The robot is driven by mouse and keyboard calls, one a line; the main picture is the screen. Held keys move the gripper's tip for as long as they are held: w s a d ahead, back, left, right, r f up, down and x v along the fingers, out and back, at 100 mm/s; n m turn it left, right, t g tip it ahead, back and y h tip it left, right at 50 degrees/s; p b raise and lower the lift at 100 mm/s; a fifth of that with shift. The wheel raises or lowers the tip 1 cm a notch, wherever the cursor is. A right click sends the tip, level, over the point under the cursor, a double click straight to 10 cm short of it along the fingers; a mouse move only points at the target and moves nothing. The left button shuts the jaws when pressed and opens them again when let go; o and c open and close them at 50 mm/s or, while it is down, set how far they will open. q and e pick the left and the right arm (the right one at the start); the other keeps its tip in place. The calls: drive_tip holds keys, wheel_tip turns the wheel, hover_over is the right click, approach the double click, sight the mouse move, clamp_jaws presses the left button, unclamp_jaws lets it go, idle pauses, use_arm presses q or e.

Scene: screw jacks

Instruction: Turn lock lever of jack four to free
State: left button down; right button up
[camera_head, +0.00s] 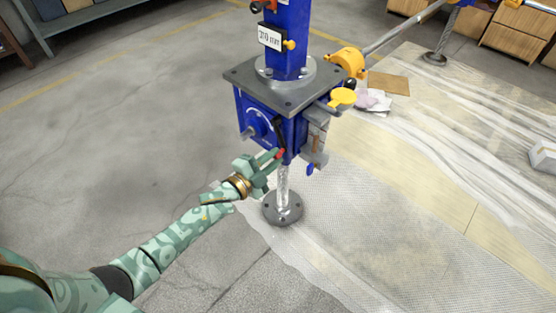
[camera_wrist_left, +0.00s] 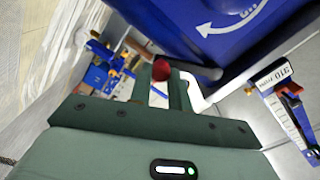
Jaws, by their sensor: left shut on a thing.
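The jack (camera_head: 243,108) is a blue housing under a grey top plate, standing on a steel screw with a round foot. A dark lever (camera_head: 280,131) hangs on its front face and ends in a red knob (camera_head: 280,154). My left gripper (camera_head: 274,160) is at the lower end of this lever, shut on the red knob. In the left wrist view the knob (camera_wrist_left: 161,70) shows between the two green fingers, close to the blue housing (camera_wrist_left: 190,20) with its white curved arrow. The fingers partly hide the knob and lever end. My right gripper is in neither view.
A white label (camera_head: 270,38) is on the blue column above. A yellow-capped part (camera_head: 343,97) and grey bracket stick out at the jack's right side. A yellow coupling (camera_head: 348,60) joins a long bar behind. Plastic sheeting (camera_head: 400,220) covers the floor at right; the floor at left is clear.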

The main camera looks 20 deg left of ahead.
use_arm(q)
drive_tip(key=a+m, duration=0.1)
drive_tip(key=a+f+m+b, duration=0.1)
drive_tip(key=m, duration=0.1)
drive_tip(key=w+a+m+b, duration=0.1)
drive_tip(key=m, duration=0.1)
drive_tip(key=shift+w+a+f, duration=0.1)
drive_tip(key=shift+a+f, duration=0.15)
drive_tip(key=shift+a, duration=0.05)
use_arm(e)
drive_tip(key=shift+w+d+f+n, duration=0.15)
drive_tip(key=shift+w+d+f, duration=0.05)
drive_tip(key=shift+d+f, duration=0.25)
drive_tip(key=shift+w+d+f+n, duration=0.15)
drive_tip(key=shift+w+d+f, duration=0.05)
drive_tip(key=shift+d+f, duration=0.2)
use_arm(q)
drive_tip(key=shift+m, duration=0.3)
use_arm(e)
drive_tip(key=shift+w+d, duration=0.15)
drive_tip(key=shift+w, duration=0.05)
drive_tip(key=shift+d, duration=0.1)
use_arm(q)
drive_tip(key=c, duration=1.3)
unclamp_jaws()
drive_tip(key=shift+a, duration=0.1)
drive_tip(key=shift+r, duration=0.1)
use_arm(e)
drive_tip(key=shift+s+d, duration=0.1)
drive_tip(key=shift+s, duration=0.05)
